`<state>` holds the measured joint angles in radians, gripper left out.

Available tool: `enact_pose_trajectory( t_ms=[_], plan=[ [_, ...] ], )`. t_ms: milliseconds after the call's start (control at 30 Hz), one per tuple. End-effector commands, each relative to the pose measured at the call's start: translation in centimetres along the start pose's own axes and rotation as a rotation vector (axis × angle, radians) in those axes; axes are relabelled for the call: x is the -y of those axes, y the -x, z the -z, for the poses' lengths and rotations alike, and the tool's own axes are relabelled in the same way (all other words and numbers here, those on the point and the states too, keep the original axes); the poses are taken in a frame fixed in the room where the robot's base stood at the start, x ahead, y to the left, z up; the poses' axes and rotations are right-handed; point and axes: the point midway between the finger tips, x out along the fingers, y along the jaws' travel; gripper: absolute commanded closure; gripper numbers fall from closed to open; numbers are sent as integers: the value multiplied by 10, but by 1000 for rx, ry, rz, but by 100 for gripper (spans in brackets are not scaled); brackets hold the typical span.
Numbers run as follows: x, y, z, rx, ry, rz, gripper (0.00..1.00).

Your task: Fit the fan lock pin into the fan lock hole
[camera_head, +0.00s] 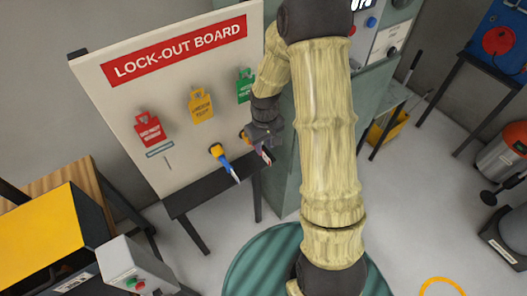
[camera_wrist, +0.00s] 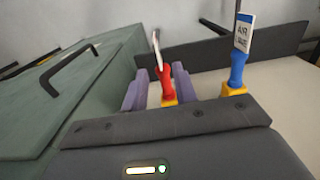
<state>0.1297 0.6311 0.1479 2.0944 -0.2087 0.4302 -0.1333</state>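The lock-out board (camera_head: 180,110) stands upright at left with pins on its lower part. A red pin (camera_wrist: 167,84) with a pale tag and yellow base sits between the two purple fingers of my gripper (camera_wrist: 160,88). The fingers are open, one on each side, with a gap visible at the left; the right finger is close to the red pin. In the head view my gripper (camera_head: 265,138) is at the board's lower right. A blue pin (camera_wrist: 237,72) with a tag reading AIR is to its right. I cannot tell which pin is the fan lock pin, and no fan lock hole is identifiable.
A greenish cabinet with a black handle (camera_wrist: 68,70) is close at left in the wrist view.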

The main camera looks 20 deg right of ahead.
Motion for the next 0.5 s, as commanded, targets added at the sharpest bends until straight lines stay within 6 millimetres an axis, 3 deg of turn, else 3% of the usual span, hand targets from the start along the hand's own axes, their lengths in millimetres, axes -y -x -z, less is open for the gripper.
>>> enact_pose_trajectory(
  t_ms=[300,500],
  plan=[
    [0,-42,0,2,0,0,72],
    [0,-51,0,0,1,-1,72]
  ],
)
